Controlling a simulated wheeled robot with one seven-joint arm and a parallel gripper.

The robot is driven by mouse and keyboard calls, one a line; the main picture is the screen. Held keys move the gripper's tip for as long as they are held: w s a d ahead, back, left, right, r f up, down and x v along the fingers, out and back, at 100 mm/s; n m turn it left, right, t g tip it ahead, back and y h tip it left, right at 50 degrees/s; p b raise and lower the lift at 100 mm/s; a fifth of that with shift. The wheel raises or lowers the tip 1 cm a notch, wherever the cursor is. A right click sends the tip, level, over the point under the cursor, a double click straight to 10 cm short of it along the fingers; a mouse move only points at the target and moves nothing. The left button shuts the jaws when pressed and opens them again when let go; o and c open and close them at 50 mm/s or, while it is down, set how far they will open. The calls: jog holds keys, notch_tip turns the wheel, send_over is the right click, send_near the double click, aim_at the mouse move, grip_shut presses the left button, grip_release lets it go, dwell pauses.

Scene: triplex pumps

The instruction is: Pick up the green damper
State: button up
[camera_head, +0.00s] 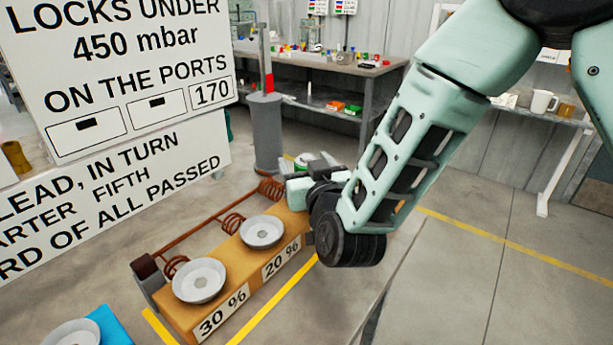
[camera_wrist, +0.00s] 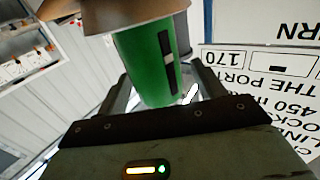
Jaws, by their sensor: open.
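The green damper (camera_wrist: 142,66) is a green cylinder with a black strip on its side and a brown, flared piece at one end. In the wrist view it lies between the two fingers of my gripper (camera_wrist: 160,76), which is open; I cannot tell whether either finger touches it. In the head view my gripper (camera_head: 318,172) is at the far end of the orange block, and a small green and white piece (camera_head: 303,159) shows just behind it. My gripper and wrist hide most of what is there.
The orange block (camera_head: 228,283) carries white dishes (camera_head: 199,279) above its 30 % and 20 % labels, with brown coiled piping (camera_head: 196,231) alongside. A grey cylinder (camera_head: 267,135) stands behind. Large text boards (camera_head: 125,75) fill the left. Floor at right is clear.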

jog(key=shift+x, duration=0.75)
jog(key=c, duration=1.3)
jog(key=shift+o, duration=0.2)
jog(key=shift+r, duration=0.1)
